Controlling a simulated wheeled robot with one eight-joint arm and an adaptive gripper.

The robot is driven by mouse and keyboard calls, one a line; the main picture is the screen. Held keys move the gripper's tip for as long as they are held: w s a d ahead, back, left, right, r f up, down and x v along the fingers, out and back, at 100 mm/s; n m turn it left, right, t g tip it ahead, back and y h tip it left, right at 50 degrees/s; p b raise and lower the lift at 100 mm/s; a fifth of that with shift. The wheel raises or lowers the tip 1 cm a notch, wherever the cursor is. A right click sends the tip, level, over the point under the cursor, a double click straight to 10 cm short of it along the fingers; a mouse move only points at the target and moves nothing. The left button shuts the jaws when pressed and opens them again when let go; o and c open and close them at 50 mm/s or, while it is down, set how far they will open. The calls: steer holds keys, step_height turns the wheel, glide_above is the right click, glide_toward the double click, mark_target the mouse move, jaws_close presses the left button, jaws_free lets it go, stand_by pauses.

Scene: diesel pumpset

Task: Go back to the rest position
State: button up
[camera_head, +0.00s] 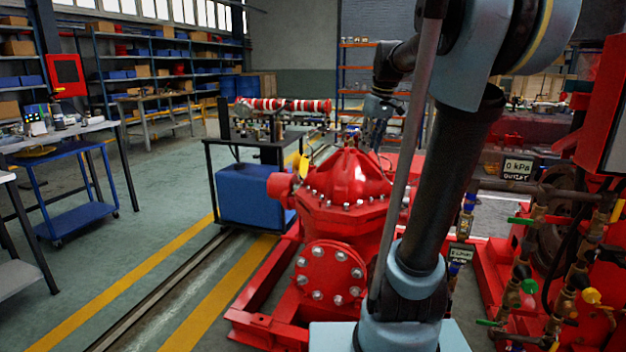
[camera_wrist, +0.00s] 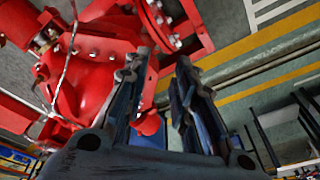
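My gripper shows large in the wrist camera view (camera_wrist: 162,68), with two dark fingers standing apart and nothing held between them. Behind the fingers in that view is the red pump (camera_wrist: 95,80), with bolted flanges. In the head view the red pump (camera_head: 345,185) stands on a red base frame at the centre. My arm rises on the right of that view and bends over, and its dark wrist end hangs above and behind the pump. The gripper's fingers are small and partly lost against the background there.
Pipes with coloured valves (camera_head: 528,286) and a red cabinet (camera_head: 607,110) stand close on the right. A dark table (camera_head: 255,140) with a blue box (camera_head: 250,195) under it is left of the pump. A blue cart (camera_head: 75,215) stands further left. Open floor lies between.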

steer(key=s+f+m+h, duration=0.1)
steer(key=s+f+m, duration=0.3)
steer(key=s+f, duration=2.1)
steer(key=shift+d+m, duration=0.4)
steer(key=shift+f, duration=0.1)
steer(key=shift+w+f, duration=0.2)
steer(key=shift+w, duration=0.25)
